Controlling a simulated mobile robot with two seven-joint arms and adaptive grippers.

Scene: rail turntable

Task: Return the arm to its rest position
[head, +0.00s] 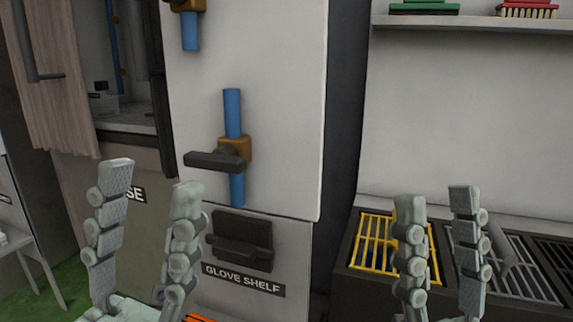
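My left gripper (152,178) is at the lower left, its two fingers apart and nothing between them. It stands in front of the grey panel left of the white door, and its right finger overlaps the view of the glove shelf front. My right gripper (437,200) is at the lower right, its two fingers apart and empty. It stands in front of a yellow grate (366,250). Both grippers point upward in the head view. The bases of the fingers run out of the frame at the bottom, and the arms behind them are hidden.
A white door (275,110) has a blue pipe (232,112) with a brown valve body and dark handle. Below is a drawer labelled GLOVE SHELF (242,280) with a dark handle. Grey grates (515,265) lie at the right. A wall shelf (470,22) holds brushes.

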